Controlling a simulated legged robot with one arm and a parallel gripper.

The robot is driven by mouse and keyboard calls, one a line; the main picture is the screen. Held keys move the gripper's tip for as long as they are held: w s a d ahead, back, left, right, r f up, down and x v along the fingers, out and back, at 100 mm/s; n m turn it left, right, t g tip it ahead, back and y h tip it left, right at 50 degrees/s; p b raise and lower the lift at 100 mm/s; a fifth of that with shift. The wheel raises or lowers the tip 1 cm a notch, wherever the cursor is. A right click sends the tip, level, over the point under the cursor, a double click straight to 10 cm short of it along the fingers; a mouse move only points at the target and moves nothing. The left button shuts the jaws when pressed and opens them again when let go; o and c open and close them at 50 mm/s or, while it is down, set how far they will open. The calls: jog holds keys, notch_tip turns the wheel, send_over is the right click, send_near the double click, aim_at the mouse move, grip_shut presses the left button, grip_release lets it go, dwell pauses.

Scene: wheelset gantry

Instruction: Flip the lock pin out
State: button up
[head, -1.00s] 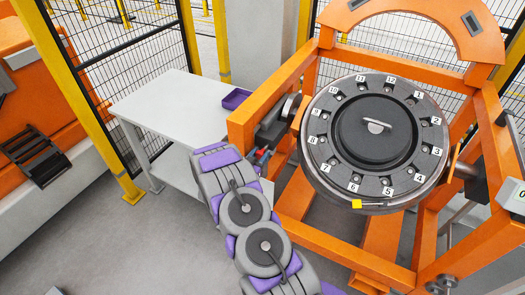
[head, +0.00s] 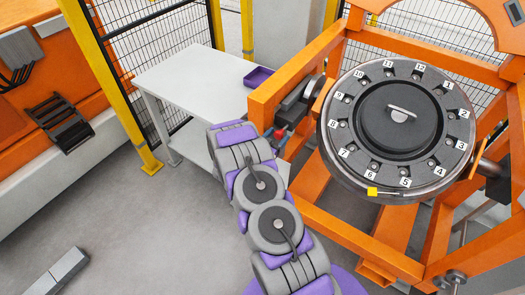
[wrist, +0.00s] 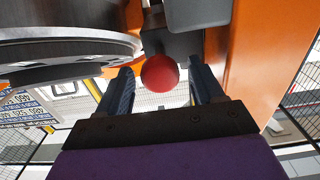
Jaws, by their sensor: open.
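The lock pin shows as a red ball knob (wrist: 160,73) under a dark grey block (wrist: 185,38) in the wrist view. My gripper (wrist: 162,88) is open, with one dark blue finger on each side of the knob. Gaps show between the knob and both fingers. In the head view the red knob (head: 279,133) is small, by the dark mechanism (head: 302,100) on the left side of the orange gantry. There my grey and purple arm reaches up to it and largely hides my gripper. The pin's shaft is not clearly visible.
The round numbered drum (head: 400,130) sits in the orange gantry frame (head: 265,104), right of my arm; its rim is near in the wrist view (wrist: 70,48). A white table (head: 185,80) with a purple tray (head: 259,77) stands behind left.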

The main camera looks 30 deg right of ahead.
jog(key=p+v, duration=0.2)
jog(key=v, duration=1.5)
jog(key=shift+w+a, duration=0.1)
jog(key=shift+w, duration=0.05)
